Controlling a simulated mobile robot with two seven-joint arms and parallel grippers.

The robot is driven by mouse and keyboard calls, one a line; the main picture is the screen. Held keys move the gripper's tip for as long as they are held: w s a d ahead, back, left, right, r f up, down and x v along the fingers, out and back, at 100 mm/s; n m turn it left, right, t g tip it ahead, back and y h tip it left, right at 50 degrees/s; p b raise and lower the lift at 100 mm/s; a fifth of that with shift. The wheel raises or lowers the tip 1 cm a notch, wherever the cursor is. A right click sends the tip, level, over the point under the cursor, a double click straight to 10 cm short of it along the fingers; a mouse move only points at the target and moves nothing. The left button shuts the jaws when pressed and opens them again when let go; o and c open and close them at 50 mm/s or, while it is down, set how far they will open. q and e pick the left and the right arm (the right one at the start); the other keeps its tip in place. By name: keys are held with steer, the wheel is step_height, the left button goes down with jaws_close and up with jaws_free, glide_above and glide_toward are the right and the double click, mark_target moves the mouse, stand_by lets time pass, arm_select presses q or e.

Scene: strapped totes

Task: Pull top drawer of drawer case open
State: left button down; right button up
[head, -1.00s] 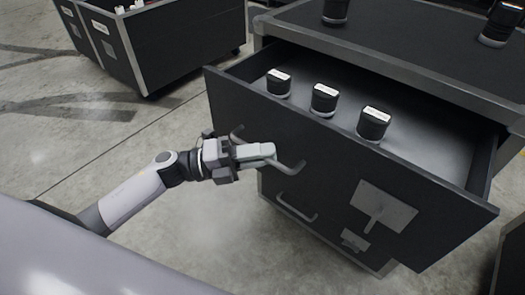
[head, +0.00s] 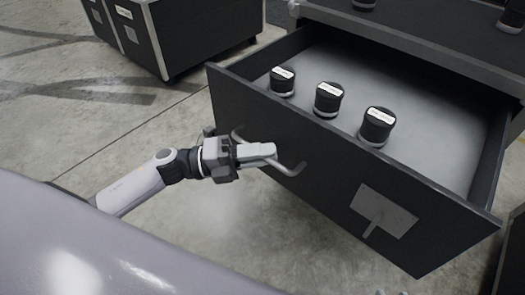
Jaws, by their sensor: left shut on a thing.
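The drawer case's top drawer (head: 320,168) is dark and slides out of the case body (head: 400,38) toward me, well open. Its light grey floor shows, with three black jars with white labels inside: a left jar (head: 282,82), a middle jar (head: 328,100) and a right jar (head: 377,127). My left gripper (head: 262,152) is at the drawer front, shut on the grey bar handle (head: 290,168). The fingers hide the middle of the handle. My right gripper is not in view.
Another dark case (head: 190,35) with metal edges stands at the back left. More dark jars stand on top of the drawer case, such as one at the right edge (head: 511,18). A grey plate (head: 385,210) sits on the drawer front. Concrete floor (head: 90,125) at left is clear.

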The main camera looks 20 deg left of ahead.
arm_select(q)
steer(key=shift+s+a, duration=0.1)
stand_by(0.3)
steer(key=c, duration=1.2)
jaws_free()
steer(key=v, duration=0.7)
steer(key=shift+b, duration=0.3)
steer(key=shift+a, duration=0.1)
